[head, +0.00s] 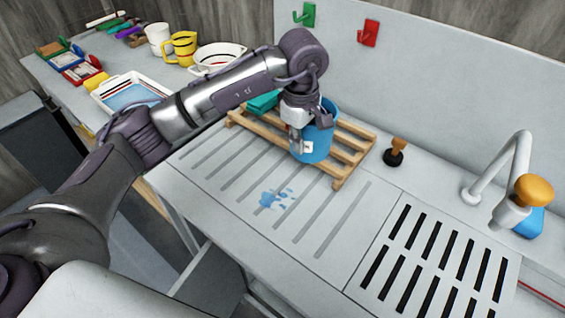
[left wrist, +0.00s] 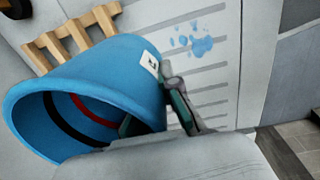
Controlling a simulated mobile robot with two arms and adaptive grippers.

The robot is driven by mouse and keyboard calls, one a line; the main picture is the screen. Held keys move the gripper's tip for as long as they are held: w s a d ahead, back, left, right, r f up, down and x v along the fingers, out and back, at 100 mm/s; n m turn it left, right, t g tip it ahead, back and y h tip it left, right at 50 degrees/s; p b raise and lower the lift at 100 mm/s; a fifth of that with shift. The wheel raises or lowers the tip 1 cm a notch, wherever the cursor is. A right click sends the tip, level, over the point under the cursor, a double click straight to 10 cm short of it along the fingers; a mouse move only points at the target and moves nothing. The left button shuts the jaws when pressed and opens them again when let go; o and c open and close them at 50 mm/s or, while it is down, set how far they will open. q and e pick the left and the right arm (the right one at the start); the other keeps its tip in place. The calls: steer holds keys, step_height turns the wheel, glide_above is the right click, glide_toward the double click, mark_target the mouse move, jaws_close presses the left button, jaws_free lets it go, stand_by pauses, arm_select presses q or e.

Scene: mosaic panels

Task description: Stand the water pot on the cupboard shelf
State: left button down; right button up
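A blue pot (head: 318,137) with a small white label stands on or just over the wooden slatted rack (head: 345,167). I take it as the water pot. In the left wrist view the pot (left wrist: 110,70) shows its open mouth, with red and black bands inside. My left gripper (head: 300,140) is at the pot's near-left side. In the left wrist view its fingers (left wrist: 157,115) are astride the pot's wall, one outside by the label and one partly hidden at the mouth. Whether they press on the wall is unclear. My right gripper and the cupboard shelf are not seen.
Blue wet spots (head: 277,198) lie on the grooved drainboard. A green item (head: 263,102) sits on the rack. A dark stopper (head: 395,153) and a tap (head: 515,165) are to the right. A side table holds a white tray (head: 130,92), yellow jug (head: 181,48) and bowl (head: 218,57).

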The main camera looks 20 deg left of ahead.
arm_select(q)
steer(key=a+f+p, duration=0.2)
steer(key=a+f, duration=0.1)
steer(key=a, duration=0.1)
steer(key=a+f+p, duration=0.2)
steer(key=a+f, duration=0.1)
steer(key=f, duration=0.1)
steer(key=a+f+p, duration=0.2)
steer(key=a+f, duration=0.1)
steer(key=a, duration=0.1)
steer(key=shift+s+a+f, duration=0.35)
steer(key=shift+f, duration=0.15)
steer(key=shift+f, duration=0.1)
steer(key=shift+f, duration=0.1)
steer(key=c, duration=1.3)
jaws_free()
steer(key=shift+r, duration=0.2)
